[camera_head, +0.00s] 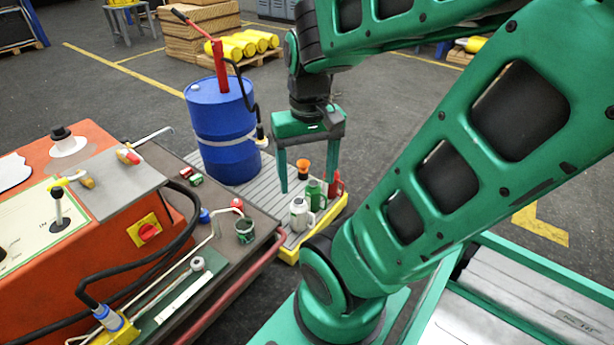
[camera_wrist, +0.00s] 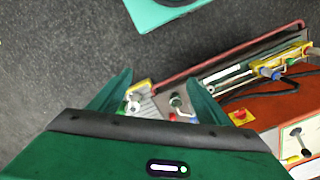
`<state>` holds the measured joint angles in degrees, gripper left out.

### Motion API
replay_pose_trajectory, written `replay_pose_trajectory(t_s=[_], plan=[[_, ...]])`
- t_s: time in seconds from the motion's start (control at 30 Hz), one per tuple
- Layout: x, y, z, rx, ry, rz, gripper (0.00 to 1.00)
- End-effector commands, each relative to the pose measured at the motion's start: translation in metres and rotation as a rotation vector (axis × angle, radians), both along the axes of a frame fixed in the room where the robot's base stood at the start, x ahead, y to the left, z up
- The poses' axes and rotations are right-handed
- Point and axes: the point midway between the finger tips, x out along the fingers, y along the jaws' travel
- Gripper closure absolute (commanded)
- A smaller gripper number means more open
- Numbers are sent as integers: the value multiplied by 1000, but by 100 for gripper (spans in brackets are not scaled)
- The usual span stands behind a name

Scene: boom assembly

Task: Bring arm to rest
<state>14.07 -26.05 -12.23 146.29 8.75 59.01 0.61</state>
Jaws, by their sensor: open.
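My gripper (camera_head: 311,160) hangs from my green arm near the middle of the head view, its two fingers pointing down and apart. Nothing is between the fingers. It appears over or in front of the grey slatted platform, above several small containers; the exact height is hard to tell. In the wrist view the fingers of my gripper (camera_wrist: 152,92) spread wide, with the cluttered bench edge seen beyond them.
A blue drum (camera_head: 222,135) with a red pump stands left of my gripper. A white bottle (camera_head: 300,214), a green can (camera_head: 316,196) and a red can (camera_head: 336,185) stand on the platform (camera_head: 221,198). An orange machine (camera_head: 40,250) fills the left.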

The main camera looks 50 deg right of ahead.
Motion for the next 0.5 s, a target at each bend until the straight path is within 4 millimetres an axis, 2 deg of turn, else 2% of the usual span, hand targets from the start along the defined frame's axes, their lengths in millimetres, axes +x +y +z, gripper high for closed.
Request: replay_pose_trajectory(t_s=[0.13, 0.5], plan=[[-13, 5, 4, -3, -3, 22, 30], [-15, 6, 5, -4, -3, 24, 30]])
